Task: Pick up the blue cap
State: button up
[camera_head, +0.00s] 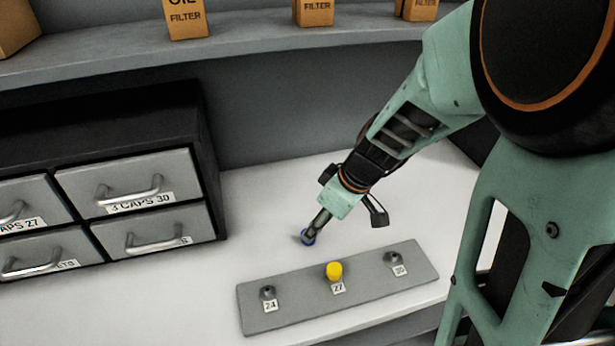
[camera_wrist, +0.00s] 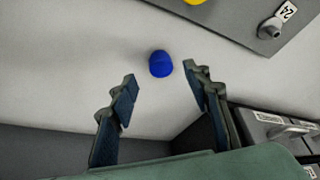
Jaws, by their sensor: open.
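The blue cap (camera_wrist: 161,64) stands on the white worktop and shows whole in the wrist view, a little beyond and between my fingertips. In the head view the blue cap (camera_head: 308,239) is mostly hidden behind my finger. My gripper (camera_wrist: 160,78) is open and empty, with one finger on each side of the line to the cap. In the head view my gripper (camera_head: 312,232) reaches down to the worktop at the cap. I cannot tell whether a finger touches the cap.
A grey plate (camera_head: 316,299) with pegs labelled 24, 27 and 30 lies in front of the cap. A yellow cap (camera_head: 334,271) sits at 27. A drawer cabinet (camera_head: 212,165) stands at the left. Filter boxes (camera_head: 186,18) stand on a shelf above. White worktop (camera_head: 255,200) is clear around the cap.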

jog(key=shift+x, duration=2.65)
jog(key=shift+c, duration=0.6)
jog(key=c, duration=0.8)
